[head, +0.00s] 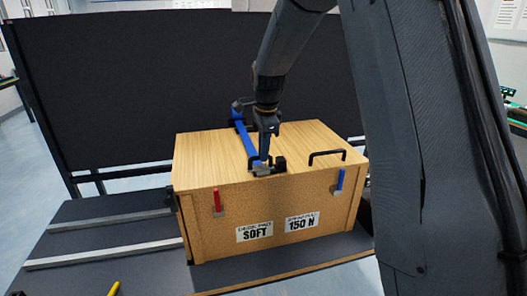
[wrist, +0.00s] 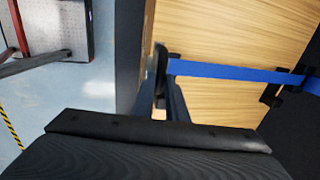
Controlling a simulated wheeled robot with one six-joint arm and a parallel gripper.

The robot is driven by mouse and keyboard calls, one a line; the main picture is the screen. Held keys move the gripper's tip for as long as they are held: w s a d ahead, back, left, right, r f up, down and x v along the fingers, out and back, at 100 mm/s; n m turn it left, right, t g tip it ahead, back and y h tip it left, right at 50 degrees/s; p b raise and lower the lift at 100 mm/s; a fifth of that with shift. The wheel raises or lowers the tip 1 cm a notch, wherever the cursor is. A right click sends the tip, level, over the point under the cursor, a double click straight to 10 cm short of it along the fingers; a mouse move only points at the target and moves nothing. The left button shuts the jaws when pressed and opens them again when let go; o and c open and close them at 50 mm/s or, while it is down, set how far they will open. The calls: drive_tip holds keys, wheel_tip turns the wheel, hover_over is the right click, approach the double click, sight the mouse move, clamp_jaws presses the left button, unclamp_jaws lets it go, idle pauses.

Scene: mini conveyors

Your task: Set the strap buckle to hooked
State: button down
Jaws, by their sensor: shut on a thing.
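The blue strap (head: 246,142) runs across the top of a wooden crate (head: 215,160) from a black bracket at the back to the front edge. It also shows in the wrist view (wrist: 230,72). At its front end the strap buckle (head: 262,171), a small grey metal piece, sits at the crate's front top edge beside a black catch (head: 280,163). My gripper (head: 264,157) points down onto the buckle and is shut on it. In the wrist view my fingers (wrist: 161,95) meet at the strap's end and partly hide the buckle. I cannot tell whether the buckle is engaged.
A black handle (head: 327,154) stands on the lid to the right. A red latch (head: 218,202) and a blue latch (head: 339,181) hang on the crate's front. A dark panel (head: 120,90) stands behind.

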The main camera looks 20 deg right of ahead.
drive_tip(key=c, duration=1.8)
unclamp_jaws()
drive_tip(key=shift+o, duration=0.2)
drive_tip(key=shift+r, duration=0.1)
wheel_tip(320, 180, up, 8)
drive_tip(key=s+b, duration=0.1)
drive_tip(key=b, duration=0.1)
drive_tip(key=shift+s+f, duration=0.25)
drive_tip(key=s+f+n, duration=0.8)
drive_tip(key=s+n, duration=0.1)
drive_tip(key=s, duration=0.4)
drive_tip(key=s+f+n+b, duration=0.1)
drive_tip(key=s+f+n, duration=0.7)
drive_tip(key=s, duration=0.5)
drive_tip(key=shift+s+a+f+n+g, duration=0.15)
drive_tip(key=shift+s+f+n+g, duration=0.25)
drive_tip(key=shift+n, duration=0.1)
